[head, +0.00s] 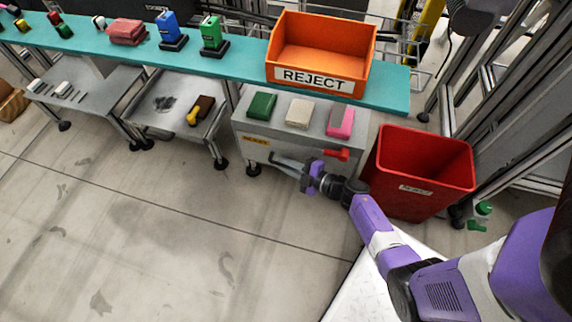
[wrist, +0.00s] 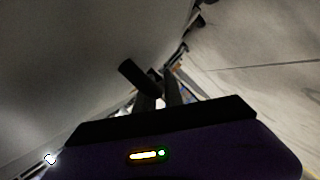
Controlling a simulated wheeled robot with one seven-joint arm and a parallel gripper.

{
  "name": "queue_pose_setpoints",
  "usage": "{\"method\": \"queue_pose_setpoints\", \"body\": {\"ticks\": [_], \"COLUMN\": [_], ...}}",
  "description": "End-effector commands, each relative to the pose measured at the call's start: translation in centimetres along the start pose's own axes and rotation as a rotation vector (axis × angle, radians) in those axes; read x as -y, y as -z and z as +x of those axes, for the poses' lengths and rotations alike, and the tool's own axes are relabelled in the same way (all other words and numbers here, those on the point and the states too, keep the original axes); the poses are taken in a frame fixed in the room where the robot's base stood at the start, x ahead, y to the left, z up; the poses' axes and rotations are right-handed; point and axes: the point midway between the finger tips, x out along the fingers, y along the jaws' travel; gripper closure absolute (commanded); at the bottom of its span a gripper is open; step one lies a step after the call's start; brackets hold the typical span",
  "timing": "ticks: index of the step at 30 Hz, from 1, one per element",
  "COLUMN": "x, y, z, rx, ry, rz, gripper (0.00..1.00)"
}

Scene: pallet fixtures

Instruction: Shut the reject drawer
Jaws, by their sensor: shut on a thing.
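The reject drawer (head: 240,128) is a grey metal unit under the teal bench, with a yellow-orange label on its front. A green, a beige and a pink block lie on its upper side. I cannot tell how far it stands out. Its grey bar handle (head: 283,160) is at the front, and a red lever (head: 337,154) sits to its right. My gripper (head: 303,175) is at the drawer's front, shut on the handle. In the wrist view my gripper's fingers (wrist: 160,95) are close together by a dark bar; that view is dim and the grip is partly hidden.
A red bin (head: 425,150) stands close to the right of the drawer and my arm. An orange REJECT tray (head: 312,75) sits on the teal bench (head: 235,68). Lower shelves with small items stand to the left. The floor in front is clear.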

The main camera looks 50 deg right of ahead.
Motion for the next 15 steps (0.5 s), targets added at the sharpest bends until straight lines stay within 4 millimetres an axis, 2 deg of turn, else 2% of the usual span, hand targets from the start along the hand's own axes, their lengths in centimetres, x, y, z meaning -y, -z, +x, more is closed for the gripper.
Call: {"method": "queue_pose_setpoints", "body": {"ticks": [8,9,10,15], "x": [-0.12,-0.14,-0.15,-0.17], "y": [-0.28,-0.29,-0.28,-0.23], "z": [-0.06,-0.06,-0.05,-0.02], "rx": [0.008,0.009,0.008,0.007], "ry": [-0.003,-0.004,-0.004,-0.004], "rz": [0.001,0.001,0.001,0.001], "gripper": [1.00,0.85,0.79,0.78]}}
